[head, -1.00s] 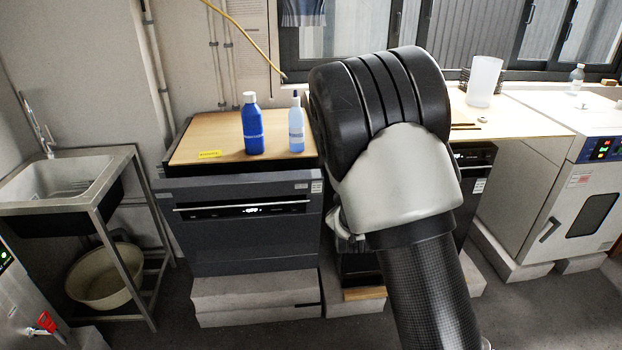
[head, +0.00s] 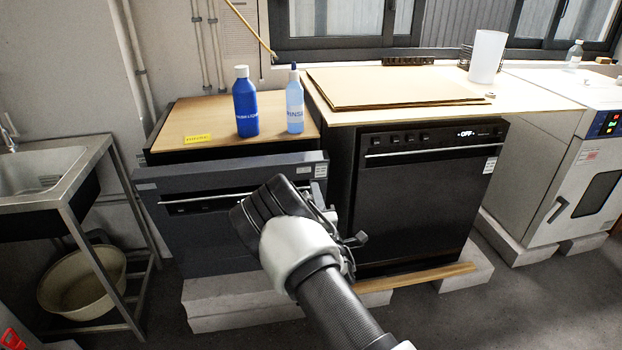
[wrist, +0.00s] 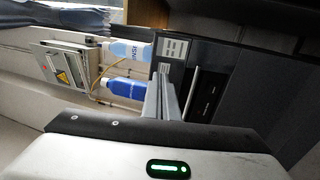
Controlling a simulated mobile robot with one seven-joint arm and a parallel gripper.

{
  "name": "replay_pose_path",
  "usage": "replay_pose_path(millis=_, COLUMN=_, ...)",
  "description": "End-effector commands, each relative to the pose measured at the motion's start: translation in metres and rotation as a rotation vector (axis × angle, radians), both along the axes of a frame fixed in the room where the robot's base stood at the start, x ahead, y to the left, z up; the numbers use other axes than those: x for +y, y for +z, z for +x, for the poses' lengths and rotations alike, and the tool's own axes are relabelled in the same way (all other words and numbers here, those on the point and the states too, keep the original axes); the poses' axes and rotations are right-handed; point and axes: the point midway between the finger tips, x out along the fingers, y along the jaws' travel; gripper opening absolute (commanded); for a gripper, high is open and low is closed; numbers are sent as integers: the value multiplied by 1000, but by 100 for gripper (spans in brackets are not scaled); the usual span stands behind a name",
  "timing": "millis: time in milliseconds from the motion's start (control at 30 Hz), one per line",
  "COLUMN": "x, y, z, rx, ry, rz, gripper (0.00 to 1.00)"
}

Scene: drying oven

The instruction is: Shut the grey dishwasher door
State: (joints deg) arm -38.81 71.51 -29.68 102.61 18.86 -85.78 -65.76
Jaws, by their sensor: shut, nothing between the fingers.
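The grey dishwasher door (head: 220,230) is ajar in the head view, its top edge leaning out towards me from the dark body. Its handle bar (head: 210,196) runs across the upper front. In the wrist view the door (wrist: 240,75) lies at the right, turned on its side, with its handle (wrist: 191,92) upright. My gripper (wrist: 162,82) is shut and empty, its fingers close to the door's labelled edge; I cannot tell if they touch it. In the head view my wrist covers the door's lower right part and hides the fingertips.
A blue bottle (head: 246,104) and a pale blue bottle (head: 294,102) stand on the wooden top (head: 185,118) above the dishwasher. A black dishwasher (head: 425,195) stands at the right. A sink (head: 45,170) is at the left. Concrete blocks (head: 235,308) lie below.

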Motion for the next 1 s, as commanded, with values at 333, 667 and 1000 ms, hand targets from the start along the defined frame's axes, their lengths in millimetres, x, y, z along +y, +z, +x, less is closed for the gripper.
replay_pose_path(millis=333, x=14, y=12, z=58, rx=-1, ry=0, rz=1, gripper=0)
replay_pose_path(millis=667, x=17, y=15, z=70, rx=2, ry=0, rz=0, gripper=0)
replay_pose_path(millis=1000, x=18, y=25, z=71, rx=38, ry=2, rz=-6, gripper=0)
